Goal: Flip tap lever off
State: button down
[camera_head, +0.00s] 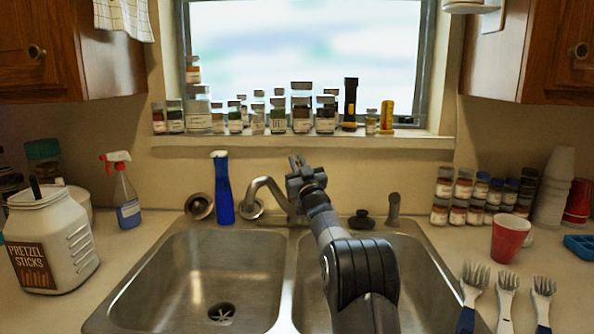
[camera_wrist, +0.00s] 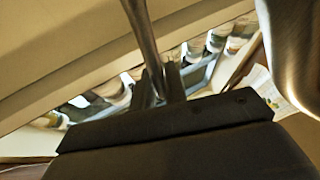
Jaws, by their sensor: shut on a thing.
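The tap has a curved metal spout (camera_head: 265,186) behind the divider of the double sink. My gripper (camera_head: 297,162) is above and just right of the spout, with its fingers pointing up and back toward the wall. In the wrist view, a thin metal rod, which looks like the tap lever (camera_wrist: 142,34), comes down from the top edge and passes between the fingertips of my gripper (camera_wrist: 160,84). The fingers are shut on it.
A blue bottle (camera_head: 224,190) stands close left of the tap. A black stopper (camera_head: 362,219) and a small metal sprayer (camera_head: 393,208) are to the right. Several jars line the window sill (camera_head: 300,142) behind. Both basins are empty; my arm crosses the right one.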

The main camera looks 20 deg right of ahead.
jog(key=shift+f, duration=0.15)
dwell(0.3)
jog(key=c, duration=1.4)
grip_release()
jog(key=shift+c, duration=0.2)
jog(key=shift+s, duration=0.1)
jog(key=b+v, duration=0.2)
jog(key=v, duration=0.8)
jog(key=shift+s+f, duration=0.15)
jog(key=shift+s, duration=0.2)
jog(key=shift+p+x, duration=0.95)
jog(key=shift+x, duration=4.5)
jog(key=shift+s, duration=0.1)
